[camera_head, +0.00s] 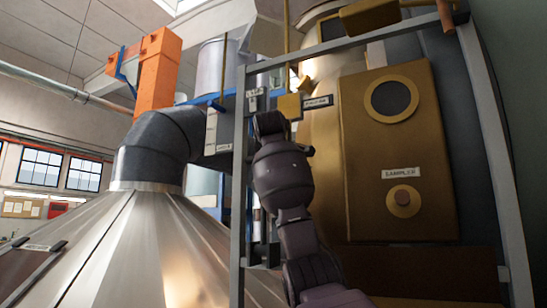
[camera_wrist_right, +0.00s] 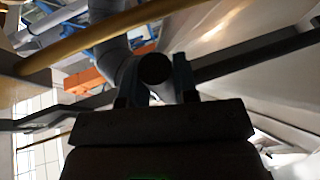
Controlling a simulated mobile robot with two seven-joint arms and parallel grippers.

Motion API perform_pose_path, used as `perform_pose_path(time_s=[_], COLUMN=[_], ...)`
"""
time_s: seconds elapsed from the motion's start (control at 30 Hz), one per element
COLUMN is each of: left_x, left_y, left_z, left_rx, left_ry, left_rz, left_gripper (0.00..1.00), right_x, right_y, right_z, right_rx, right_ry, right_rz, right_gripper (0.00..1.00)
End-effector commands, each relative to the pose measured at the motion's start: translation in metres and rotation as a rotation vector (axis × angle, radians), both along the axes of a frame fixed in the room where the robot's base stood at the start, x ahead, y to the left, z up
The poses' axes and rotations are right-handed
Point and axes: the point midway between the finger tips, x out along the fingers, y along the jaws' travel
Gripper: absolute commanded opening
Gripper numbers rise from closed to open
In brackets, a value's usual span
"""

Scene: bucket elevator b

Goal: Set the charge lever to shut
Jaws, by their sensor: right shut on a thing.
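My right arm rises up the middle of the head view, and its hand is at the grey frame beside a yellow block (camera_head: 289,106). Its fingers are hard to make out there. In the wrist view my right gripper (camera_wrist_right: 155,78) is shut on a dark handle, apparently the charge lever (camera_wrist_right: 155,68), whose round end shows between the two fingers. The rest of the lever is hidden. A small label plate (camera_head: 318,102) sits right of the yellow block; its text is too small to read surely. My left gripper is not in view.
The grey frame upright (camera_head: 239,170) stands close left of my arm. A brass panel marked SAMPLER (camera_head: 400,172) is at the right. A large metal cone (camera_head: 150,245) fills the lower left. A yellow bar (camera_wrist_right: 95,45) crosses the wrist view.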

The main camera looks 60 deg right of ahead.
Motion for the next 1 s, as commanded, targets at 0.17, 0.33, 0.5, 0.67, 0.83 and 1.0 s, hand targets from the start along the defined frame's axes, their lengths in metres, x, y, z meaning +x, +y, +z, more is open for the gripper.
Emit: perform_pose_path(time_s=[0.17, 0.33, 0.5, 0.67, 0.83, 1.0], left_x=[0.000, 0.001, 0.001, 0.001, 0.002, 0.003], left_y=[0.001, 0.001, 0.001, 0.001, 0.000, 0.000], left_z=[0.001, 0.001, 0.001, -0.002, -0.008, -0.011], left_rx=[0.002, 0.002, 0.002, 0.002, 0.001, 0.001], left_ry=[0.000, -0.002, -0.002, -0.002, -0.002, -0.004], left_rz=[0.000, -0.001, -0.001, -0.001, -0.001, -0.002], left_gripper=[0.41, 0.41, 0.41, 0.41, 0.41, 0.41], right_x=[-0.003, -0.002, -0.002, -0.006, -0.018, -0.033], right_y=[-0.002, -0.002, -0.001, 0.008, 0.032, 0.059], right_z=[0.004, 0.003, 0.002, 0.004, 0.009, 0.016], right_rx=[-0.008, -0.006, -0.005, -0.006, -0.008, -0.007], right_ry=[-0.008, -0.006, -0.005, -0.006, -0.009, -0.007], right_rz=[-0.005, -0.003, -0.002, -0.001, -0.001, -0.001], right_gripper=[0.41, 0.52, 0.52, 0.52, 0.52, 0.52])
